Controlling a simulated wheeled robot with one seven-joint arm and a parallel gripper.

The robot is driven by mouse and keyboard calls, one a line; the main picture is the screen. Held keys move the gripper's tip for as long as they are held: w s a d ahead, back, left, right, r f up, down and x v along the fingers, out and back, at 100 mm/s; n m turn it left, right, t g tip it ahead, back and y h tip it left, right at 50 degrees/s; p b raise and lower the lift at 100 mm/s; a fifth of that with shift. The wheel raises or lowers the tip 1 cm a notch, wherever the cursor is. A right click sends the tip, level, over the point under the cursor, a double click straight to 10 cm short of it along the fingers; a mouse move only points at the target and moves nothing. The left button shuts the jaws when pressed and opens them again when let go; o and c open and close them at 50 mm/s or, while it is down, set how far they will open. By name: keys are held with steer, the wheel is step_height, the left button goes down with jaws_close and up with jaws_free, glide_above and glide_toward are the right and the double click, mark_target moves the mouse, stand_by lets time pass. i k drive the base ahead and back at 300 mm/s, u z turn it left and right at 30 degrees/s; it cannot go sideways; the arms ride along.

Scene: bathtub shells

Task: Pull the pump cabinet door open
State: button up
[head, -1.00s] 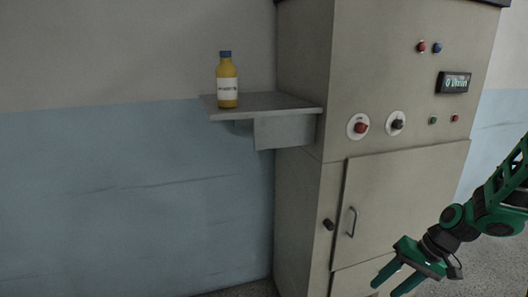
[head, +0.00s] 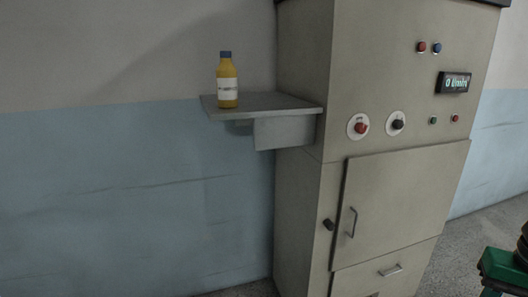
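The cabinet door (head: 410,200) is a beige panel on the lower front of the tall machine cabinet (head: 400,80) in the head view. It looks closed, flush with the front. Its vertical metal bar handle (head: 352,222) is near the door's left edge.
A drawer (head: 385,271) with a small handle lies below the door. A side shelf (head: 262,104) holds a yellow bottle (head: 227,82) with a blue cap. Red and dark dials (head: 360,126) and a display (head: 454,82) are above the door.

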mark_target(390, 201)
steer(key=k, duration=1.3)
steer(key=z, duration=0.45)
steer(key=i, duration=1.75)
steer(key=u, duration=0.45)
